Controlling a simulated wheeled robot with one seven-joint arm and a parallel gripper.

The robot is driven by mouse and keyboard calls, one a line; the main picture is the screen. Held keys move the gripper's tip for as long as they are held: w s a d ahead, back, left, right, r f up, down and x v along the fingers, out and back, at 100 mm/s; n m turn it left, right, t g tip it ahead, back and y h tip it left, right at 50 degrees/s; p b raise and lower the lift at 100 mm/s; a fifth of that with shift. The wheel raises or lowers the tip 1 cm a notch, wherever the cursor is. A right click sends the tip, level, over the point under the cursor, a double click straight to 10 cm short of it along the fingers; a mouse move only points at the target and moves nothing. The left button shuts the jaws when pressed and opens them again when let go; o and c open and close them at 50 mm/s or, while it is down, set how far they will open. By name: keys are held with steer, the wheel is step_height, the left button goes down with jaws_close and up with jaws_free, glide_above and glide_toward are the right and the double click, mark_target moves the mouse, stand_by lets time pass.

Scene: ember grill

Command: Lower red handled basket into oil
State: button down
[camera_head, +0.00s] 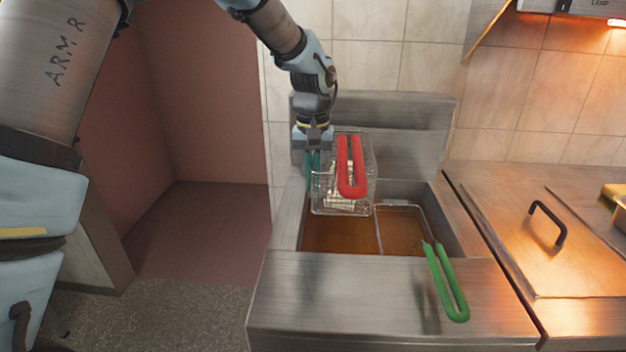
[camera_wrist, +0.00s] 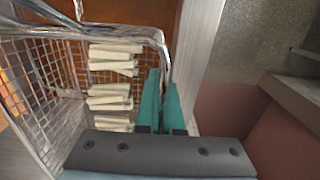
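The red handled basket (camera_head: 326,203) is a wire basket with pale sticks of food in it. It is above the left side of the oil (camera_head: 340,236), and its red handle (camera_head: 351,190) points toward the camera. My gripper (camera_head: 313,172) points down at the basket's left side. In the wrist view, its teal fingers (camera_wrist: 162,102) are close together, with the basket's side rim wire (camera_wrist: 162,52) running between them; they appear shut on it. The pale food (camera_wrist: 110,97) lies inside the mesh. The fingertips' exact contact is partly hidden.
A second basket with a green handle (camera_head: 449,285) sits in the right side of the fryer, its handle over the front ledge. The steel fryer back panel (camera_head: 400,115) stands behind. A steel counter with a black-handled lid (camera_head: 535,250) is at right.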

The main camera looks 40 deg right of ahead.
stand_by(0.7)
steer(key=c, duration=1)
jaws_free()
steer(key=shift+r, duration=0.1)
step_height(320, 180, up, 11)
steer(key=shift+f+b, duration=0.15)
steer(key=shift+b, duration=0.95)
